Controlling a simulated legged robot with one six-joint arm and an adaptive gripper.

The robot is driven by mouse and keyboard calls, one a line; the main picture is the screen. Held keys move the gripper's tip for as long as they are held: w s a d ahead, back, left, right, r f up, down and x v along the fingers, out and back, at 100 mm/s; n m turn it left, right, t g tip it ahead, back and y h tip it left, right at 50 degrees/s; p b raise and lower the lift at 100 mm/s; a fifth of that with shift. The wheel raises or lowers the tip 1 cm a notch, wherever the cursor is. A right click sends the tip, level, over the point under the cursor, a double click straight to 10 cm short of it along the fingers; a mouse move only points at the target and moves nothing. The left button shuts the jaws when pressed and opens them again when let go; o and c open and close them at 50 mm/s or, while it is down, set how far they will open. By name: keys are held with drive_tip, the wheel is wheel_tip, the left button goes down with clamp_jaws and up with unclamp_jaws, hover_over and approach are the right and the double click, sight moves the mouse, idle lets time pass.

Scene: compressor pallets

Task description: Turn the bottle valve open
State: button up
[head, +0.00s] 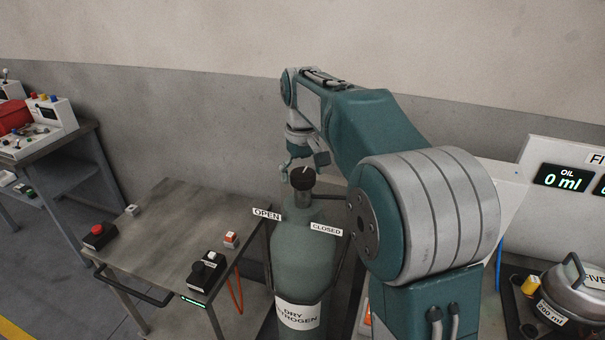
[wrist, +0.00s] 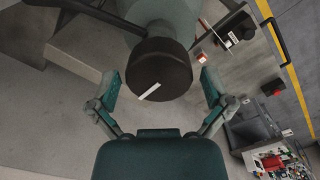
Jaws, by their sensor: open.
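The bottle valve is a round black knob (head: 303,179) with a white pointer mark, on top of the grey-green gas bottle (head: 303,250) labelled DRY NITROGEN. An OPEN sign (head: 267,214) stands left of the bottle neck and a CLOSED sign (head: 326,229) right of it. My gripper (head: 305,166) is at the knob, pointing down. In the wrist view the knob (wrist: 160,66) lies between the spread fingers of my gripper (wrist: 160,76), with a gap on each side. The white mark slants across the knob's near edge. My gripper holds nothing.
A metal cart (head: 170,235) left of the bottle carries red and black button boxes and small switches. A bench (head: 60,150) with controls stands at the far left. The wall is behind.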

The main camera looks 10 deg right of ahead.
drive_tip(key=c, duration=1)
drive_tip(key=shift+f+n, duration=0.1)
drive_tip(key=shift+n, duration=0.3)
drive_tip(key=n, duration=0.4)
drive_tip(key=shift+n, duration=0.3)
drive_tip(key=n, duration=1.2)
drive_tip(key=shift+n, duration=0.4)
drive_tip(key=n, duration=0.5)
drive_tip(key=shift+n, duration=0.4)
